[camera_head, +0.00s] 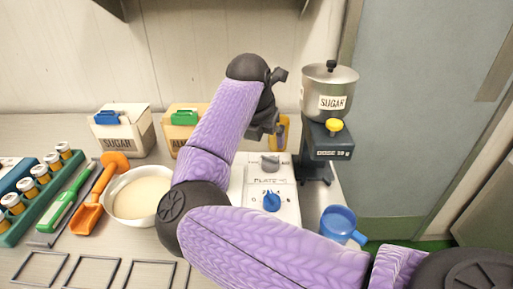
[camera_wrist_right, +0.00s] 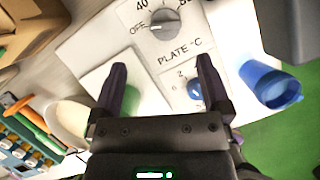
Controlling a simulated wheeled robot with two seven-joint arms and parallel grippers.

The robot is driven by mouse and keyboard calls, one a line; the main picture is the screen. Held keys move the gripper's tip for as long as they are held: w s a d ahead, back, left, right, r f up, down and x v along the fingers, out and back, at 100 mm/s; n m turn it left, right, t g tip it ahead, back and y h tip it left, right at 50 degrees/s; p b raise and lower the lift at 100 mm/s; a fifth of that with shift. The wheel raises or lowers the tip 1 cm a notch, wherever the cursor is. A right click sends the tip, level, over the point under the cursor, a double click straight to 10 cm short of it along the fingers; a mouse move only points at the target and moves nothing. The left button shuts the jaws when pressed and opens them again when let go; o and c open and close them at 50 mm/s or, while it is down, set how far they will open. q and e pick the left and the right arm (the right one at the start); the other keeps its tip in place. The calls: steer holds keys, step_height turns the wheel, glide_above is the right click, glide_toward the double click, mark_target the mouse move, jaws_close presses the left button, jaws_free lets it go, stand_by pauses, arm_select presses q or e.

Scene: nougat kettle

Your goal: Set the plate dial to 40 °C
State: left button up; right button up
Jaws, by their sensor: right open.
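The plate dial (camera_head: 270,163) is a grey knob on the white control panel (camera_head: 287,208). In the right wrist view the dial (camera_wrist_right: 163,24) has the marks OFF and 40 beside it, a partly cut-off mark to its right and the words PLATE °C below. Its grip bar seems to lie toward OFF. My right gripper (camera_head: 265,124) is above the panel's far end in the head view. In the right wrist view its fingers (camera_wrist_right: 161,66) are apart and empty, and the dial lies beyond their tips. My left gripper is not in view.
A blue knob (camera_head: 271,201) is on the same panel. A blue cup (camera_head: 340,224) stands right of it. The dispenser with the SUGAR pot (camera_head: 331,92) stands behind. A white bowl (camera_head: 140,197), an orange scoop (camera_head: 92,212) and SUGAR box (camera_head: 122,133) are left.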

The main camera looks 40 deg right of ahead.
mark_target(270, 158)
steer(key=x, duration=0.2)
steer(key=b+x, duration=0.1)
steer(key=x, duration=0.4)
steer(key=shift+s+d+f, duration=0.15)
steer(key=shift+s+f, duration=0.1)
steer(key=shift+f, duration=0.15)
steer(key=shift+d+f+b, duration=0.2)
steer(key=shift+f+b, duration=0.15)
steer(key=shift+f, duration=0.05)
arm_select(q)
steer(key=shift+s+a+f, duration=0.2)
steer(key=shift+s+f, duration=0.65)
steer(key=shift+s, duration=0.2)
arm_select(e)
steer(key=c, duration=0.4)
steer(key=shift+w, duration=0.1)
steer(key=c, duration=0.9)
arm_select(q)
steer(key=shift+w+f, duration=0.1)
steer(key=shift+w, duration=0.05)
arm_select(e)
steer(key=shift+o, duration=0.2)
